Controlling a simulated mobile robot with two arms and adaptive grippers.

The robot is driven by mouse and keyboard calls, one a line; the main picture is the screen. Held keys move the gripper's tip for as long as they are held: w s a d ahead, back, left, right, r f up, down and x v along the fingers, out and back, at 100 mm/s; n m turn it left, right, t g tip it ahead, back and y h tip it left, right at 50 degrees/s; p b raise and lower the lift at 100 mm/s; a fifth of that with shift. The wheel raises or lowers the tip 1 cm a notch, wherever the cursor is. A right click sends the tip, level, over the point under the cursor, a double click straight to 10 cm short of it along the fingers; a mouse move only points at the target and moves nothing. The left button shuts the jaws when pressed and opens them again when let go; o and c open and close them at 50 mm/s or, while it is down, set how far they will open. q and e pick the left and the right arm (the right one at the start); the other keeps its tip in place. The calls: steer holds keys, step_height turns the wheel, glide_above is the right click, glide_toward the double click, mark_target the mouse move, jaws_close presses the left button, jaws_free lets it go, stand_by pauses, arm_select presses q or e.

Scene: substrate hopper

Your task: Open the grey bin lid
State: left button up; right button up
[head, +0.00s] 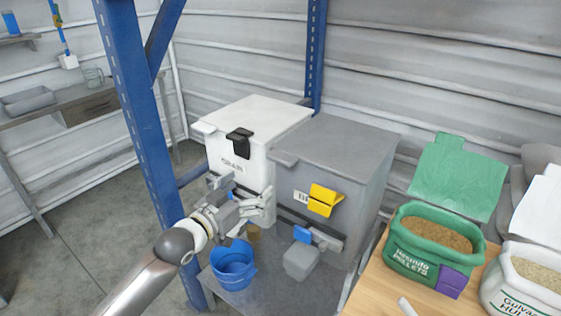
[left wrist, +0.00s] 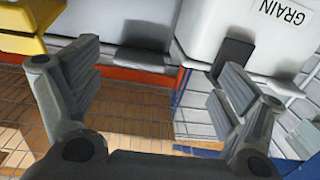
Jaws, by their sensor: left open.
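The grey bin (head: 370,190) stands at the right of a white bin. Its flat grey lid (head: 345,143) is down, with a small tab (head: 284,158) jutting from the front edge. A yellow piece (head: 324,200) is on its front and partly hides its label; yellow also shows in the left wrist view (left wrist: 20,30). My left gripper (head: 248,202) is in front of the bins, below the lid's level and mostly before the white bin. In the left wrist view its two fingers (left wrist: 160,88) are spread with nothing between them. My right gripper is out of view.
The white GRAIN bin (head: 258,130) has a black latch. A blue post (head: 140,120) rises at the left. A wooden table (head: 375,290) with open sacks (head: 435,240) is at the right.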

mark_target(277, 161)
arm_select(q)
steer(key=shift+m+h, duration=0.4)
steer(key=shift+h, duration=0.2)
steer(key=w+d+r, duration=0.1)
steer(key=d+r, duration=0.1)
steer(key=w+d+r, duration=0.1)
steer(key=d, duration=0.1)
steer(key=shift+w+r, duration=0.15)
steer(key=shift+r, duration=0.2)
steer(key=x, duration=0.4)
steer(key=shift+w+d, duration=0.1)
steer(key=shift+w, duration=0.25)
steer(key=shift+x, duration=1)
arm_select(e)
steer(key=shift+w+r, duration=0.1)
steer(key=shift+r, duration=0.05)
arm_select(q)
steer(key=shift+s+f, duration=0.1)
